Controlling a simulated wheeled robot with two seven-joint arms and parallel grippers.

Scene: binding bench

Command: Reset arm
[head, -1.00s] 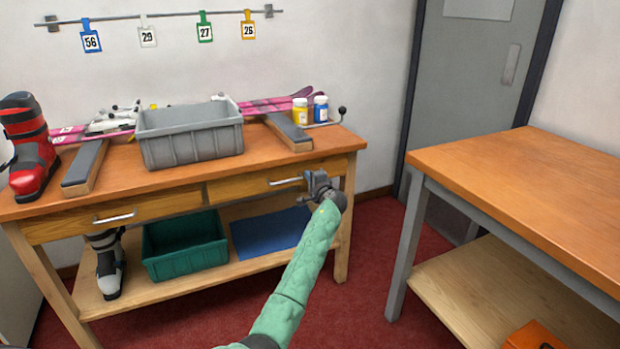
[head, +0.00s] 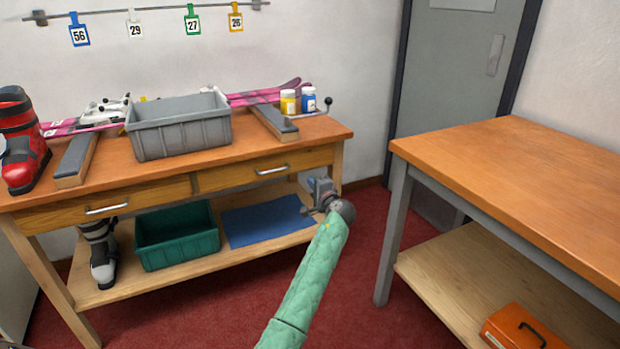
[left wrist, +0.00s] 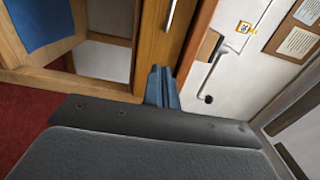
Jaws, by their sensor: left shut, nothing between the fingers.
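My left gripper (head: 316,196) is at the end of the green-sleeved arm. In the head view it appears in front of the right end of the binding bench (head: 240,140), below the level of its top. In the left wrist view its fingers (left wrist: 162,88) are together and empty, with the bench's wooden front beyond them. Both bench drawers look closed; the right drawer handle (head: 272,170) is up and left of the gripper in the head view. My right gripper does not show.
On the bench stand a grey bin (head: 180,137), a red ski boot (head: 22,140), pink skis (head: 265,93) and two jars. The lower shelf holds a green bin (head: 177,240), a blue mat (head: 262,222) and another boot (head: 100,255). A second table (head: 520,165) stands right, over an orange toolbox (head: 522,328).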

